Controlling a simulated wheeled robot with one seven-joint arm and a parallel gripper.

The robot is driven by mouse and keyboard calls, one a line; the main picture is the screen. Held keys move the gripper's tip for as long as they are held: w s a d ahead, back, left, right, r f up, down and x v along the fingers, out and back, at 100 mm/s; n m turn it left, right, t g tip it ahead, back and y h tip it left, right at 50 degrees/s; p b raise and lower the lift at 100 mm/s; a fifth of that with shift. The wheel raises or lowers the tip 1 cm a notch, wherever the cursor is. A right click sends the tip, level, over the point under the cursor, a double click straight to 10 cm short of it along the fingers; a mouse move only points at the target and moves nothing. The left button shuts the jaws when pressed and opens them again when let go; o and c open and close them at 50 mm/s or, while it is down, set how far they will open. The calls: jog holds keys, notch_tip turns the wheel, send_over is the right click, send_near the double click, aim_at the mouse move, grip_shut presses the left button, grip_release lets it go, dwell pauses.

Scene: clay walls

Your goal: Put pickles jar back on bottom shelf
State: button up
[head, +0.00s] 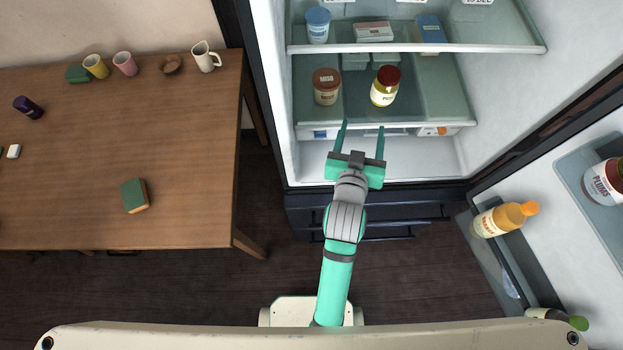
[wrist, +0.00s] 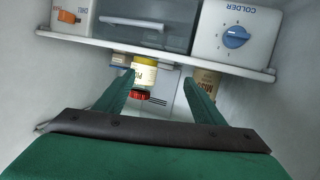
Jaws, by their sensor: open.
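The pickles jar (head: 384,91), with a dark red lid and a yellow-green body with a pale label, stands upright on the lower glass shelf (head: 352,113) of the open fridge. It also shows upside down in the wrist view (wrist: 144,75), between and beyond my fingers. My gripper (head: 362,125) is open and empty at the front edge of that shelf, with its fingers pointing into the fridge. The fingers show in the wrist view (wrist: 158,78) too. The jar is apart from them, a little farther in and toward the right finger in the head view.
A miso jar (head: 326,87) stands left of the pickles jar. The upper shelf (head: 410,47) holds a blue-lidded tub (head: 318,25) and boxes. The open fridge door at right carries an orange bottle (head: 504,219) and a plum jar (head: 604,182). A wooden table (head: 190,170) stands at left.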

jog(key=s+a+f+n+y, duration=0.1)
jog(key=s+a+f, duration=0.25)
jog(key=s, duration=0.45)
jog(key=s+a+f+n+y, duration=0.1)
jog(key=s+a+f, duration=0.25)
jog(key=s, duration=0.35)
jog(key=s+a+r+y, duration=0.1)
jog(key=s+a, duration=0.2)
jog(key=s, duration=0.3)
jog(key=s+a+r+t, duration=0.1)
jog(key=s+a, duration=0.2)
jog(key=s, duration=0.4)
jog(key=shift+s+y, duration=0.25)
jog(key=shift+y, duration=0.15)
jog(key=shift+d+r, duration=0.1)
